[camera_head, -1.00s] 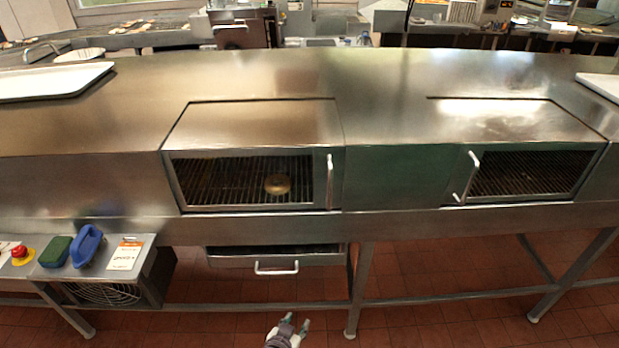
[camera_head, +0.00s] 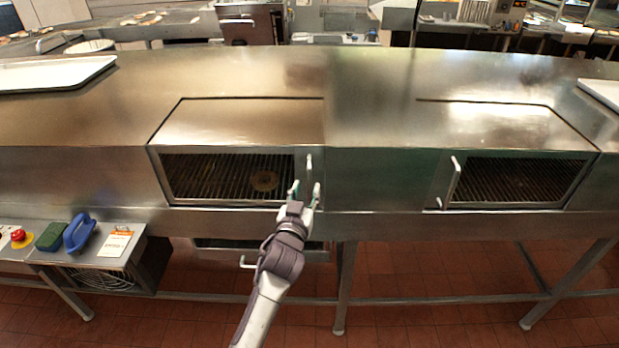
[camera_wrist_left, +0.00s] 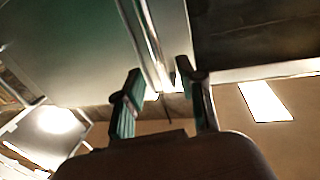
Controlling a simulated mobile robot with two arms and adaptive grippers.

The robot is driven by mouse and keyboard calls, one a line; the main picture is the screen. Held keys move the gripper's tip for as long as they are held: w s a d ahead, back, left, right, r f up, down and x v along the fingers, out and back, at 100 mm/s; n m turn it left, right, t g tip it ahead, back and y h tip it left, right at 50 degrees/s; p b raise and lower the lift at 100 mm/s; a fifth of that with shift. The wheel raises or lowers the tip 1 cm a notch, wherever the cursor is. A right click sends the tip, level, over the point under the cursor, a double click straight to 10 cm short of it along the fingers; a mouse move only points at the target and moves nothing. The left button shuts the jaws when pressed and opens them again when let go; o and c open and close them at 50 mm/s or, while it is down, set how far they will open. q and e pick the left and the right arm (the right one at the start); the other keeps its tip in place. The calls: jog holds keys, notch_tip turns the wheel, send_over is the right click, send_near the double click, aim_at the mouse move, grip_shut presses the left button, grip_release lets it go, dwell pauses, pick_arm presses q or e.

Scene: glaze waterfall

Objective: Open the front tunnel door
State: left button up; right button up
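The long steel tunnel has a left glass door (camera_head: 232,203) and a right glass door (camera_head: 518,204); both look shut. I cannot tell from a label which is the front one. The left door has an upright pale handle (camera_head: 308,163) at its right edge. My left gripper (camera_head: 304,188) is at this handle's lower part, fingers apart and pointing up. In the left wrist view, the open fingers (camera_wrist_left: 164,96) stand on either side of the handle bar (camera_wrist_left: 146,42), with gaps; contact is unclear. My right gripper is not in view.
The right door has its own handle (camera_head: 454,180) at its left edge. A drawer (camera_head: 212,249) sits under the left door, partly behind my arm. A side shelf holds a blue-handled tool (camera_head: 82,233), green sponge (camera_head: 52,236) and red button (camera_head: 18,235). White trays lie on top.

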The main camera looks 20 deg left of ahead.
aim_at(309, 182)
pick_arm(q)
jog(key=shift+w+a, duration=0.2)
jog(key=shift+w, duration=1.95)
grip_shut()
